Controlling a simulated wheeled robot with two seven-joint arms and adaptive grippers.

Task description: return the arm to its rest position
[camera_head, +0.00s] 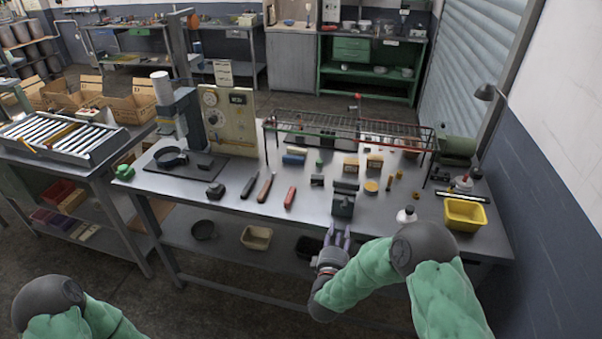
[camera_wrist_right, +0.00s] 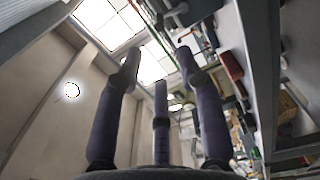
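My right arm (camera_head: 365,268) comes in from the lower right and bends at a dark joint. Only part of my left arm (camera_head: 85,315) shows at the lower left; its gripper is out of the picture.
A red-handled tool (camera_head: 290,197) lies near the front. A wire rack (camera_head: 345,124) spans the back. Open floor (camera_head: 230,300) lies in front.

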